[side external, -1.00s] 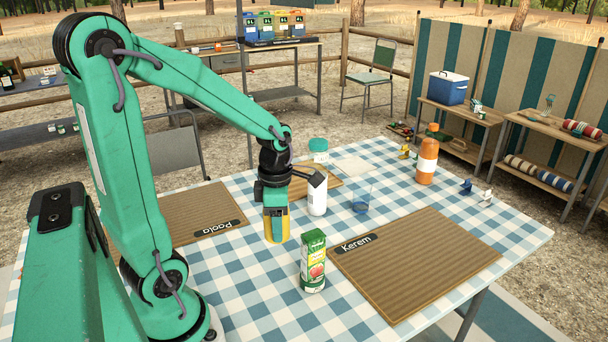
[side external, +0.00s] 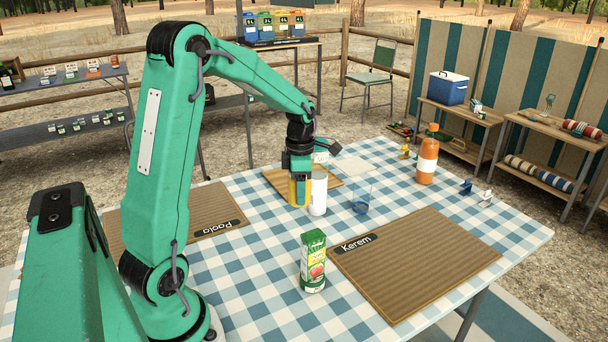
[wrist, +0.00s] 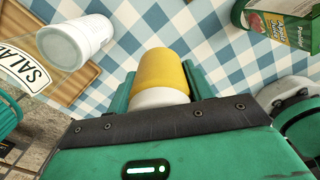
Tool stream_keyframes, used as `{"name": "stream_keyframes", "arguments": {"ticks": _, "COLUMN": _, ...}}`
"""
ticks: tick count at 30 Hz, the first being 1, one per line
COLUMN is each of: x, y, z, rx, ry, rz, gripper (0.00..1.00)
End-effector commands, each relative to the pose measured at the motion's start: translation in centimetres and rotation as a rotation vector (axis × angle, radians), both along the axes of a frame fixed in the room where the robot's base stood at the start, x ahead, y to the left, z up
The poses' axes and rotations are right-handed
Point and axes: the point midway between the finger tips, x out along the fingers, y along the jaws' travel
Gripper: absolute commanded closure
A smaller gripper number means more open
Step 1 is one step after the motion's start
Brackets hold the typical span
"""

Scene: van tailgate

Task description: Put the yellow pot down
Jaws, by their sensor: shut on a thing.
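My gripper (side external: 299,188) points down and is shut on the yellow pot (side external: 298,197), near the middle of the table. In the wrist view the yellow pot (wrist: 163,72) sits between the green fingers, its white end toward my wrist. In the side view the pot overlaps the near edge of the small wooden board (side external: 275,182); I cannot tell whether it touches anything below. A white container (side external: 318,196) stands just right of the pot, and in the wrist view the white container (wrist: 75,42) is apart from it.
The checked table (side external: 245,265) has free cloth in front. The wrist view shows a SALAD label (wrist: 32,65).

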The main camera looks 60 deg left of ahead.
Motion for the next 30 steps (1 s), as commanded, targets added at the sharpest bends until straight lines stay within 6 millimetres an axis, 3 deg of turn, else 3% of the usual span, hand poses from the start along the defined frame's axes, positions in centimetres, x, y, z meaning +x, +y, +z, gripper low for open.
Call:
{"name": "stream_keyframes", "arguments": {"ticks": 8, "x": -0.2, "y": 1.2, "z": -0.7, "rx": 0.000, "ry": 0.001, "rz": 0.003, "gripper": 0.73}}
{"name": "stream_keyframes", "arguments": {"ticks": 24, "x": -1.6, "y": 9.3, "z": -5.7, "rx": -0.002, "ry": 0.001, "rz": 0.004, "gripper": 0.73}}
{"name": "stream_keyframes", "arguments": {"ticks": 30, "x": -1.9, "y": 11.2, "z": -6.8, "rx": -0.001, "ry": 0.000, "rz": 0.001, "gripper": 0.73}}
